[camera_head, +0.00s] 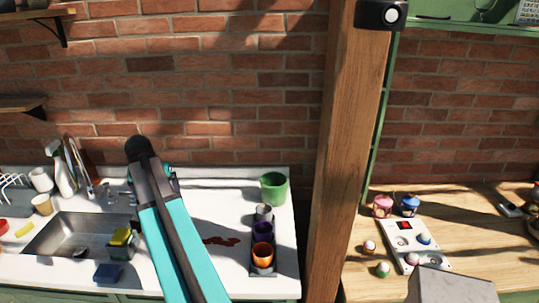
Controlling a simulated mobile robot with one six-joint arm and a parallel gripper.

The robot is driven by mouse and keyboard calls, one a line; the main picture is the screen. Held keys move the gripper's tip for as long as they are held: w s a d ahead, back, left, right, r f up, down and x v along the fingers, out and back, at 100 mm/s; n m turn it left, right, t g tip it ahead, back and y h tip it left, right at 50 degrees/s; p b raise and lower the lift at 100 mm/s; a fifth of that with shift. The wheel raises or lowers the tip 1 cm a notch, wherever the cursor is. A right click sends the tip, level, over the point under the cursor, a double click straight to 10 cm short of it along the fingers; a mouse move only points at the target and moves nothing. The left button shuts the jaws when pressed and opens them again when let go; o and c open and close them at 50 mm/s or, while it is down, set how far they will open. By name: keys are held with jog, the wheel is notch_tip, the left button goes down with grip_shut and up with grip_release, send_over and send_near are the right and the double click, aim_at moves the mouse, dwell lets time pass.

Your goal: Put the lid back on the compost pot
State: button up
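A green pot (273,188), which looks like the compost pot, stands upright near the back right corner of the white sink counter. Its top looks open, with no lid on it. I cannot make out a lid anywhere in view. My teal and black arm reaches up across the counter, left of the pot, and covers part of the counter. My gripper cannot be made out.
A sink (75,236) is at left, with a spray bottle (62,172) behind it. A dark tray (263,268) of cups stands in front of the pot. Dark red patches (221,240) mark the counter. A wooden post (348,150) separates it from the wooden table (470,230).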

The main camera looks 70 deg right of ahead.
jog(key=s+d+r+m+g+p, duration=0.1)
jog(key=s+d+m, duration=0.2)
jog(key=s+d, duration=0.7)
jog(key=s+d+r+m+g+p, duration=0.1)
jog(key=s+d+m, duration=0.2)
jog(key=s+d, duration=0.7)
jog(key=s+d+r+m+g+h+p, duration=0.1)
jog(key=s+d+m, duration=0.2)
jog(key=s+d, duration=0.7)
jog(key=d, duration=0.3)
jog(key=shift+r, duration=0.25)
jog(key=shift+f, duration=0.15)
notch_tip(320, 180, down, 6)
jog(key=b, duration=0.3)
jog(key=shift+f, duration=0.25)
jog(key=shift+a+f+b, duration=0.1)
jog(key=shift+f+b, duration=0.35)
jog(key=shift+f, duration=0.45)
jog(key=o, duration=0.9)
